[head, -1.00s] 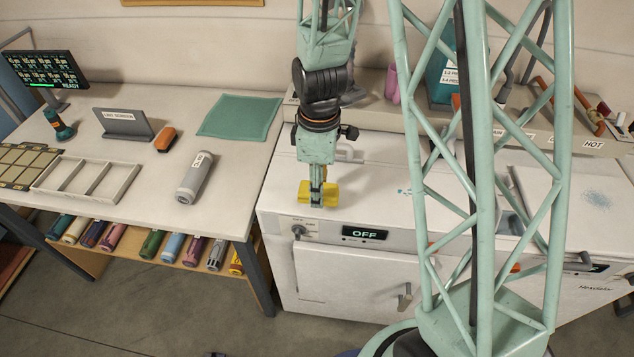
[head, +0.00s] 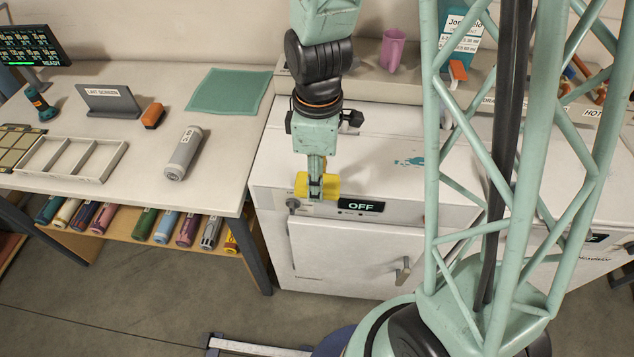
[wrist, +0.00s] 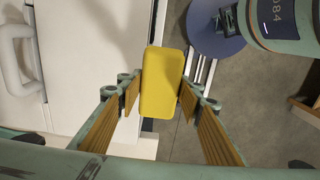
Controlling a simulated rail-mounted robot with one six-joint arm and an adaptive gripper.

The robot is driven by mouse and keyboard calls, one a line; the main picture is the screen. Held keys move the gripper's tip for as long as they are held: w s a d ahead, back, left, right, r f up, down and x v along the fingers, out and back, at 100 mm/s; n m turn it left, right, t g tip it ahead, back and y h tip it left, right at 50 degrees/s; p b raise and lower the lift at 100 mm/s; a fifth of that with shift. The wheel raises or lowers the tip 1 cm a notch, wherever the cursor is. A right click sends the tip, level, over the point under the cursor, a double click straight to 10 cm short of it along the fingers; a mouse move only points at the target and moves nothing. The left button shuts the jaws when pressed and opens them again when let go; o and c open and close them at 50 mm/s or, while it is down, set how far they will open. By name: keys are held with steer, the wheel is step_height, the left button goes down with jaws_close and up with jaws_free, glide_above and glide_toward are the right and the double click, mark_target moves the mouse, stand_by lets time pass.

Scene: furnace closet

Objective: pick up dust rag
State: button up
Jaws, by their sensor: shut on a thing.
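A yellow, block-shaped piece, apparently the dust rag (head: 331,185), is held in my gripper (head: 316,188) in the head view. My gripper hangs pointing down over the front edge of the white oven, just left above its "OFF" display. In the wrist view the yellow piece (wrist: 161,75) sits between the two ribbed fingers of my gripper (wrist: 161,92), which are closed against its sides. Floor shows to the right of it and the white oven to the left, so it hangs at the oven's edge. Whether it touches the oven is unclear.
The white oven (head: 350,240) has a blue-green smudge (head: 411,161) on top. Left is a bench (head: 75,95) with a teal cloth mat (head: 229,90), a grey cylinder (head: 183,153), an orange block (head: 153,115) and a divided tray (head: 70,158). Shelf behind holds a pink cup (head: 392,48).

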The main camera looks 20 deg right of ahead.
steer(key=shift+s+a+f+b, duration=0.15)
steer(key=shift+s+b, duration=0.8)
steer(key=shift+b, duration=1.05)
steer(key=shift+s+a+r+b, duration=0.15)
steer(key=shift+s+b, duration=0.4)
steer(key=shift+b, duration=0.2)
steer(key=shift+s+a+r+b, duration=0.1)
steer(key=shift+s+a+b, duration=0.05)
steer(key=shift+s+b, duration=0.5)
steer(key=shift+o, duration=0.4)
steer(key=shift+w+r, duration=0.1)
